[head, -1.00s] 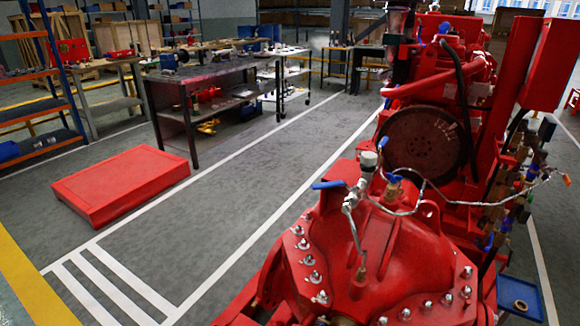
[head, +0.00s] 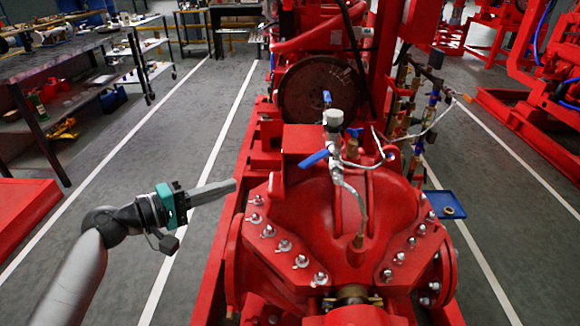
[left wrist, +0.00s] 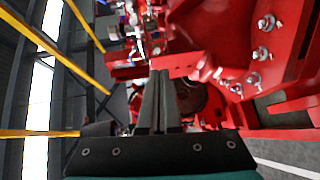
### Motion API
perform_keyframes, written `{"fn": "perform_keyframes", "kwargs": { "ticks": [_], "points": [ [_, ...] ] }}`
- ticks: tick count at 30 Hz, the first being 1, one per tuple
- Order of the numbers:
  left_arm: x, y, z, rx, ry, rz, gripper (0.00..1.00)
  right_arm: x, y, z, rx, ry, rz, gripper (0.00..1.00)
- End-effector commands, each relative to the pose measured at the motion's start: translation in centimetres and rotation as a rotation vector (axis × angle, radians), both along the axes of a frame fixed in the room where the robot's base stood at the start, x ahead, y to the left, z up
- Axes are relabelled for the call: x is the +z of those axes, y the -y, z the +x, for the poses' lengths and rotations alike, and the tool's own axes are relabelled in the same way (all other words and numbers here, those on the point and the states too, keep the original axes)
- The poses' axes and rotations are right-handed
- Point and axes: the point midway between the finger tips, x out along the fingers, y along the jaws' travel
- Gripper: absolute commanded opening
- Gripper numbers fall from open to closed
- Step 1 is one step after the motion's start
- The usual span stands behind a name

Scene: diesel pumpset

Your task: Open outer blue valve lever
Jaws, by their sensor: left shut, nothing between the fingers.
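A blue valve lever (head: 314,159) sticks out to the left from the silver valve fitting on top of the red pump housing (head: 290,205). A second blue lever (head: 354,132) sits on a brass valve just behind and to the right. A third small blue part (head: 327,97) shows above the pale cap of the fitting. My left gripper (head: 235,185) is shut and empty, pointing right, left of the outer lever and apart from it. In the left wrist view its shut fingers (left wrist: 159,75) point toward red machinery; I cannot make out the lever there. My right gripper is not visible.
Bolts (head: 285,245) ring the pump flange. The thin metal pipe (head: 361,210) runs down from the fitting. A dark flywheel (head: 320,90) stands behind, and a blue tray (head: 445,204) at right. Grey floor left of the pump is clear up to the workbench (head: 60,75).

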Motion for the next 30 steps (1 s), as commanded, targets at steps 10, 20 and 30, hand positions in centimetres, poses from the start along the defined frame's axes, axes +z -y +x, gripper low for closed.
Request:
{"fn": "perform_keyframes", "kwargs": {
  "ticks": [10,20,30],
  "points": [
    [7.1,2.8,-1.7,-0.141,0.064,-0.128,0.0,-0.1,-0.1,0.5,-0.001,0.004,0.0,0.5],
    [7.1,8.3,1.8,-0.139,0.065,-0.128,0.0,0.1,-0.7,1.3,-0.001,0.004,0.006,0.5],
    [7.0,12.4,1.2,-0.137,0.062,-0.124,0.0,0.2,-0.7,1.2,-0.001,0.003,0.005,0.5]
  ]
}}
